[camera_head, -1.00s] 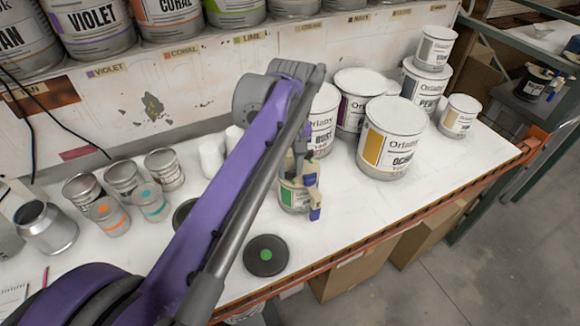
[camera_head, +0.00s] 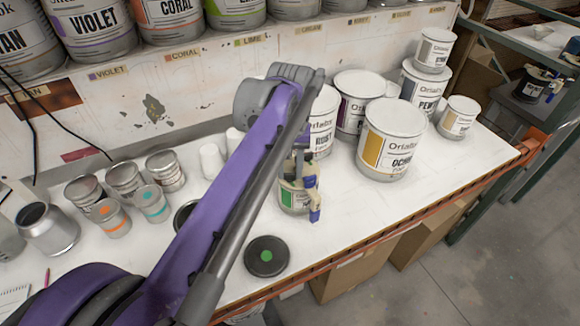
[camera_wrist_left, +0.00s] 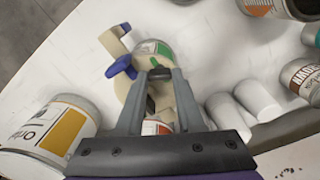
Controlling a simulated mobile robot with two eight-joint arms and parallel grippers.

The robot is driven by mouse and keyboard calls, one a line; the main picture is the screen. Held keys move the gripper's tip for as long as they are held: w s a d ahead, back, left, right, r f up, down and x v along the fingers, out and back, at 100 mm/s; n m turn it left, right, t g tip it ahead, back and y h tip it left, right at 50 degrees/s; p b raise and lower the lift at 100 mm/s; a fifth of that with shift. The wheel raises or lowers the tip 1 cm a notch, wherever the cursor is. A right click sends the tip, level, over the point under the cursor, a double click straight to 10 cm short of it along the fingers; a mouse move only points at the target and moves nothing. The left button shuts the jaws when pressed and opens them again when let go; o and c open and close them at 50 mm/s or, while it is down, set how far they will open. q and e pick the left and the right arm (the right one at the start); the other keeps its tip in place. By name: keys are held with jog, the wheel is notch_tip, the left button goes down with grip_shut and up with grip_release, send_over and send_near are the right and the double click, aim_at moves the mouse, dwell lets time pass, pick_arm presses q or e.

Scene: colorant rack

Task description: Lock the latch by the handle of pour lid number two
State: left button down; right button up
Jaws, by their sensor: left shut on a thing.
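A small can with a green label (camera_head: 292,198) stands on the white bench and wears the beige pour lid (camera_head: 312,183) with blue parts (camera_head: 315,214) on its right side. In the left wrist view the can (camera_wrist_left: 152,46) is ahead of the fingers, with the beige lid part (camera_wrist_left: 112,42) and blue piece (camera_wrist_left: 121,67) left of them. My left gripper (camera_wrist_left: 159,72) is shut on a small part of the pour lid, seemingly the green latch handle (camera_wrist_left: 155,63). The lid's number cannot be read, and the arm hides part of the lid. My right gripper is out of view.
A dark disc with a green dot (camera_head: 266,256) lies in front. The ochre can (camera_head: 391,140) and other cans stand to the right. Small cups (camera_head: 125,180) stand at left, and white cylinders (camera_head: 212,160) behind the arm. The front right bench is clear.

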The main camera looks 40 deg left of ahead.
pick_arm(q)
jog(key=m, duration=0.5)
jog(key=shift+m+p, duration=0.3)
jog(key=m, duration=0.5)
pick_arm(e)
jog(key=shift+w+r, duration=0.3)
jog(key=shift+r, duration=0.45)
pick_arm(q)
jog(key=shift+m, duration=0.3)
jog(key=c, duration=0.8)
grip_release()
notch_tip(320, 180, up, 11)
jog(key=p, duration=0.1)
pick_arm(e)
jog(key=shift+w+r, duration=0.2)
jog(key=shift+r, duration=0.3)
